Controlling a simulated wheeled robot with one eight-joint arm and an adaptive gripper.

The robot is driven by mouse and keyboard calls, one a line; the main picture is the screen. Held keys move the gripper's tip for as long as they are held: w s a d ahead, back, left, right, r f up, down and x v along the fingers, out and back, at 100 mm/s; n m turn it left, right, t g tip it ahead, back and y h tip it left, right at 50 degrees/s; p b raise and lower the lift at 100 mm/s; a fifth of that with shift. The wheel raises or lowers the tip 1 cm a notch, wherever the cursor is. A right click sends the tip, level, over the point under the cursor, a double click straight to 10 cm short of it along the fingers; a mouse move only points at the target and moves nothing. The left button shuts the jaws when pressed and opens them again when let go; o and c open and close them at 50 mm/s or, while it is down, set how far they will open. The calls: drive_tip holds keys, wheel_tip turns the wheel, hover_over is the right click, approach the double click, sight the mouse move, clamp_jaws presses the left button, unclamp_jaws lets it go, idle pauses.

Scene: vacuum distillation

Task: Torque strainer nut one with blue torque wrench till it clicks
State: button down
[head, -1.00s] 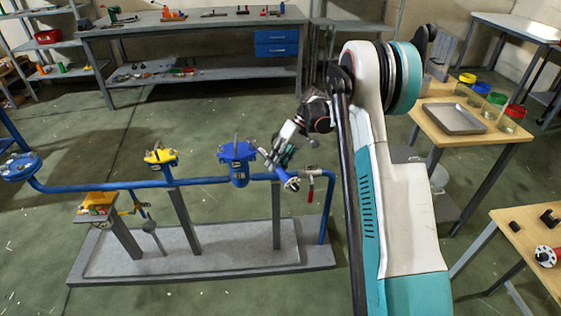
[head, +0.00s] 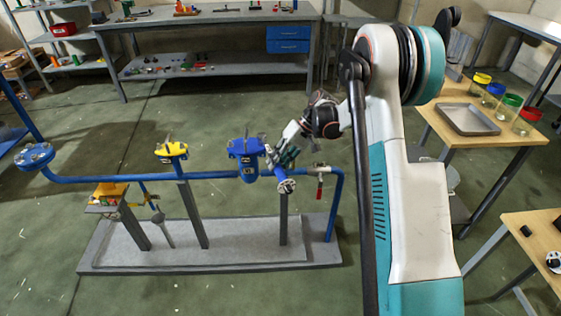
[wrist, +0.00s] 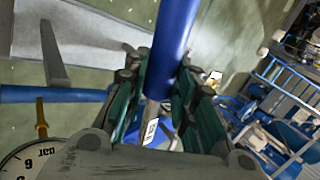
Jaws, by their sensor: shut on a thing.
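My gripper (head: 280,157) is shut on the blue torque wrench (head: 281,173), just right of the blue strainer (head: 245,148) on the pipe. In the wrist view, my gripper's dark green fingers (wrist: 160,100) close around the wrench's blue handle (wrist: 174,42), with a metal part bearing a white label (wrist: 150,131) between them. In the head view the wrench's handle end points down toward the camera. The wrench's head and strainer nut one cannot be made out, so I cannot tell whether they touch.
A blue pipe (head: 110,180) runs left from the strainer, past a yellow fitting (head: 171,149), to a blue flange (head: 35,156). A red-handled valve (head: 320,187) is close on the right. A dial gauge (wrist: 28,160) shows in the wrist view. Open floor lies around the grey base (head: 310,256).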

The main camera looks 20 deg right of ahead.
drive_tip(key=shift+a+m+t, duration=0.3)
drive_tip(key=shift+a+m, duration=0.2)
drive_tip(key=shift+a, duration=0.3)
drive_tip(key=shift+w, duration=0.1)
drive_tip(key=shift+d+n, duration=0.3)
drive_tip(key=shift+d, duration=0.2)
drive_tip(key=shift+r, duration=0.2)
drive_tip(key=shift+r+p, duration=1.3)
drive_tip(key=shift+r, duration=0.95)
drive_tip(key=shift+r+p, duration=1.05)
drive_tip(key=shift+r, duration=0.8)
